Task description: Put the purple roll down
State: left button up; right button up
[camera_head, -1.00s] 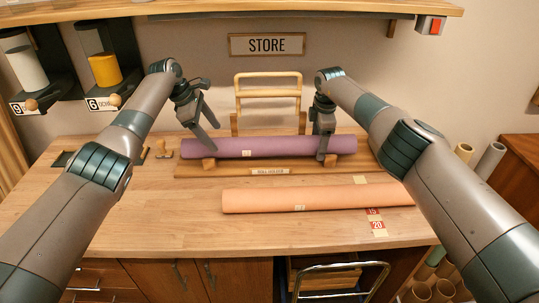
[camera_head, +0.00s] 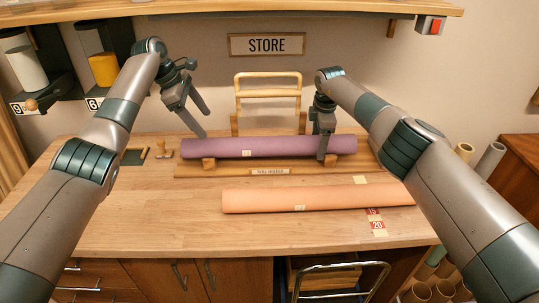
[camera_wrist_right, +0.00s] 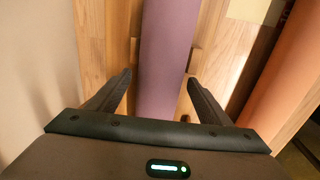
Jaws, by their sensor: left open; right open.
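The purple roll (camera_head: 270,147) lies level across the roll holder (camera_head: 215,171) at the back of the table. My left gripper (camera_head: 200,124) is open and empty, above and just behind the roll's left end, apart from it. My right gripper (camera_head: 322,152) is at the roll's right part, pointing down. In the right wrist view the purple roll (camera_wrist_right: 165,50) runs between the open fingers (camera_wrist_right: 160,97), with a gap visible on each side.
An orange roll (camera_head: 310,197) lies on the table in front of the holder, near red number tags (camera_head: 377,224). A wooden rack (camera_head: 268,95) stands behind the purple roll. Yellow (camera_head: 104,70) and white cylinders hang at the left. The table's front left is clear.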

notch_tip(320, 180, up, 12)
jog(key=s, duration=0.1)
jog(key=shift+s+f, duration=0.2)
jog(key=shift+s, duration=0.2)
jog(key=shift+f, duration=0.1)
dwell(0.5)
